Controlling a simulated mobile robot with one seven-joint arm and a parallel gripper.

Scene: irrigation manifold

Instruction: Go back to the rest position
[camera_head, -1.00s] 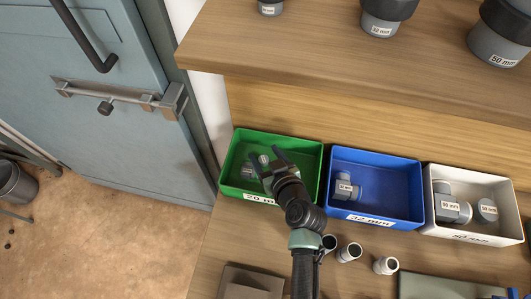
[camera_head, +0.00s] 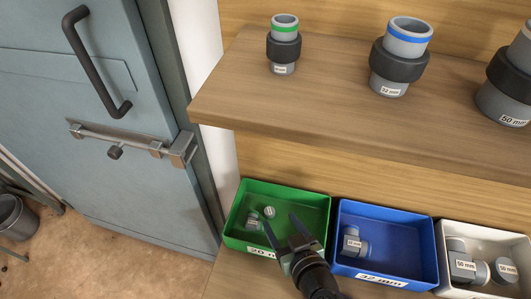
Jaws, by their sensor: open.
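My gripper (camera_head: 283,238) is open and empty, its two dark fingers apart. It is at the bottom of the head view, in front of and partly over the front right part of the green bin (camera_head: 316,204). The green bin, labelled 20 mm, holds small grey fittings (camera_head: 254,221). Part of the bin's front and label is hidden behind my gripper. My arm runs out of the bottom edge of the view.
A blue bin (camera_head: 402,239), labelled 32 mm, and a white bin (camera_head: 450,233) stand to the right, each with grey fittings. A wooden shelf (camera_head: 330,130) above carries upright pipe couplings (camera_head: 399,60). A blue-grey door (camera_head: 60,130) with a bolt (camera_head: 130,139) is at left.

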